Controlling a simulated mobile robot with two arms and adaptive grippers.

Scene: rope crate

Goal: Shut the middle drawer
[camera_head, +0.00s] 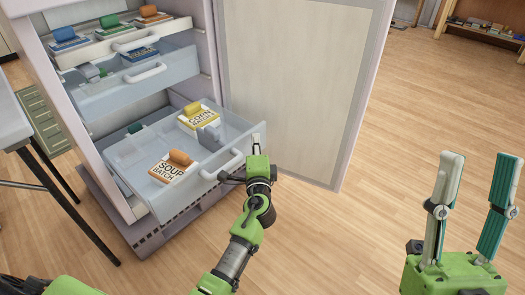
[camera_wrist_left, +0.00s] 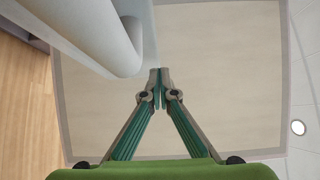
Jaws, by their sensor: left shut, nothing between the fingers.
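The middle drawer (camera_head: 120,93) is a translucent bin with a white handle (camera_head: 145,72). It stands partly out of the fridge-like cabinet, between a top drawer (camera_head: 135,39) and a bottom drawer (camera_head: 148,203) that is pulled out much further. A blue-labelled packet (camera_head: 140,53) lies in the middle drawer. My left gripper (camera_head: 256,142) is shut and empty at the front right corner of the bottom drawer, close beside its handle (camera_head: 222,167). In the left wrist view my shut fingertips (camera_wrist_left: 160,78) are just right of a pale rounded bar. My right gripper (camera_head: 480,158) is open and empty at the right.
The cabinet's open door (camera_head: 292,85) stands behind my left gripper. The bottom drawer holds a soup packet (camera_head: 172,167) and a yellow corn packet (camera_head: 199,116). A grey table (camera_head: 12,125) stands at the left. The wooden floor (camera_head: 410,105) at the right is clear.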

